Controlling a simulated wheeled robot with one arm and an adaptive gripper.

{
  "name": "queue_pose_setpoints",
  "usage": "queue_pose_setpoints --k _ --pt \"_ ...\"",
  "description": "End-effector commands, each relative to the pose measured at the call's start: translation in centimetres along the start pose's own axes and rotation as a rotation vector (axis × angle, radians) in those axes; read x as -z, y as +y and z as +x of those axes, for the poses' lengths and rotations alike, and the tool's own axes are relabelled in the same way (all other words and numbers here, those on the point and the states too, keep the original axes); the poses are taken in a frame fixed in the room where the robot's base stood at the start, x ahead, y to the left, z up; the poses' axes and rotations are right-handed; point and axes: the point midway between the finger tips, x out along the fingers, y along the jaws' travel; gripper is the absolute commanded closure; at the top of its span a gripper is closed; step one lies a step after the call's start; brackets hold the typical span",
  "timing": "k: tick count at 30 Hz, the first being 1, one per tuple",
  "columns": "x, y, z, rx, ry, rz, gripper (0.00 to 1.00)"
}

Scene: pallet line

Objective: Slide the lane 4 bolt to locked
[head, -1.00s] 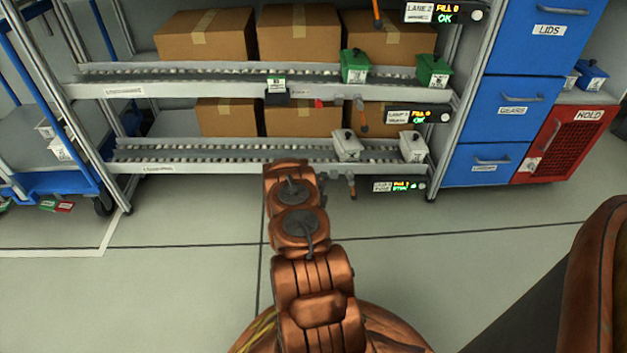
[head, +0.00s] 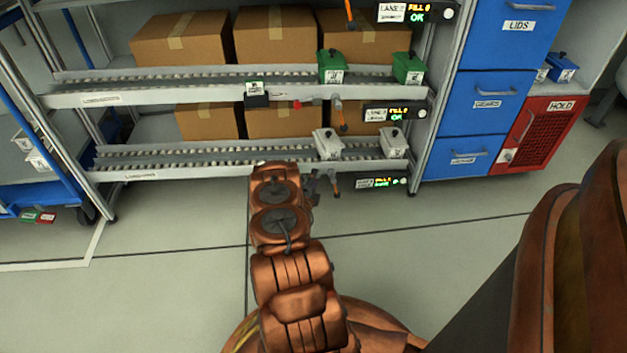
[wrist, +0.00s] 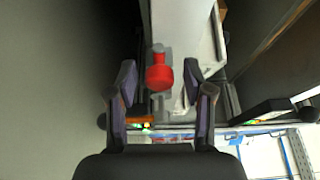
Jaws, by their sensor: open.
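In the wrist view a red round knob (wrist: 159,76) on a short grey stem stands ahead of my gripper (wrist: 163,88), between the lines of its two fingers. The fingers are apart and nothing is held. A pale grey rail or plate (wrist: 185,35) lies behind the knob. I take the knob for the bolt's, but no lane label is readable there. In the head view my arm reaches to the front of the lowest roller lane (head: 225,157), and its end hides part of that edge. The gripper is not clearly seen there.
The lowest lane holds two pale bins (head: 327,143). Green bins (head: 332,67) stand on the lane above, with a small red piece (head: 297,104) at its front edge. An orange-handled lever (head: 336,186) hangs near my arm's end. Blue drawers (head: 484,98) stand right; a blue cart (head: 60,180) stands left.

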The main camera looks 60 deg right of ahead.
Motion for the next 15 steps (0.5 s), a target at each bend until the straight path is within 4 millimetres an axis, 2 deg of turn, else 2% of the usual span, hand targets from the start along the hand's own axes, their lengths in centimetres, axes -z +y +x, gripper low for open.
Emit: queue_pose_setpoints --k 8,15 --pt "-0.1 0.0 -0.2 -0.001 -0.002 0.000 0.49" --pt "-0.1 0.2 -2.6 -0.006 -0.002 -0.002 0.49"
